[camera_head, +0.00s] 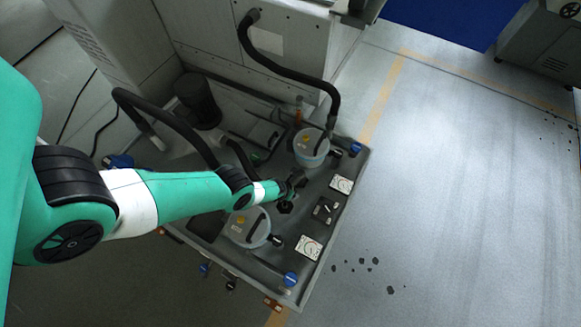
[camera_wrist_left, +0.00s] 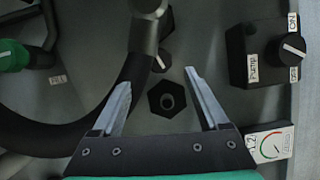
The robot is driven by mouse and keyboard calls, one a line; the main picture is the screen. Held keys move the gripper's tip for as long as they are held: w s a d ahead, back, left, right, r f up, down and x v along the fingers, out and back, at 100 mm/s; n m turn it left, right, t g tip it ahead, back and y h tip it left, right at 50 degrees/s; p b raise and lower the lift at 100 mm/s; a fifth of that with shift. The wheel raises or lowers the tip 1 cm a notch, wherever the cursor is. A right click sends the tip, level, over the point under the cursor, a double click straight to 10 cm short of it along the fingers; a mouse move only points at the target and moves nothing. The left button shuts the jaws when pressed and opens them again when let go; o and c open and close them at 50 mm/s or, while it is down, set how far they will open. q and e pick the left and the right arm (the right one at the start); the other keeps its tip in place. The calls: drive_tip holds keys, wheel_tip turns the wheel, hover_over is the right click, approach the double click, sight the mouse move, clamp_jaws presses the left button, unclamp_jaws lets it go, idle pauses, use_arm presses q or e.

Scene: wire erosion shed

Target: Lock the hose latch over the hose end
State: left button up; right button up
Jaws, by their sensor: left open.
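My left gripper (camera_head: 292,184) reaches over the grey machine deck. In the left wrist view its two metal fingers (camera_wrist_left: 157,80) are apart and empty. A black hexagonal fitting with a round hole (camera_wrist_left: 167,97) sits between and below them. A small grey lever (camera_wrist_left: 160,63) on a dark base lies just beyond the fitting; I cannot tell whether it is the hose latch. A thick black hose (camera_wrist_left: 75,132) curves behind the left finger up to a grey end cuff (camera_wrist_left: 148,8) at the top edge. The latch's state is unclear. My right gripper is not in view.
The deck (camera_head: 318,262) carries two lidded canisters (camera_head: 312,148) (camera_head: 240,238), gauges (camera_head: 309,248) and a black pump switch box (camera_head: 323,210), also in the wrist view (camera_wrist_left: 262,58). Black hoses (camera_head: 290,72) arch over its rear. Open floor (camera_head: 460,200) lies right.

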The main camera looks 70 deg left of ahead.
use_arm(q)
drive_tip(key=p+v, duration=0.6)
drive_tip(key=v, duration=0.1)
drive_tip(key=shift+r+p, duration=0.25)
drive_tip(key=shift+p, duration=0.1)
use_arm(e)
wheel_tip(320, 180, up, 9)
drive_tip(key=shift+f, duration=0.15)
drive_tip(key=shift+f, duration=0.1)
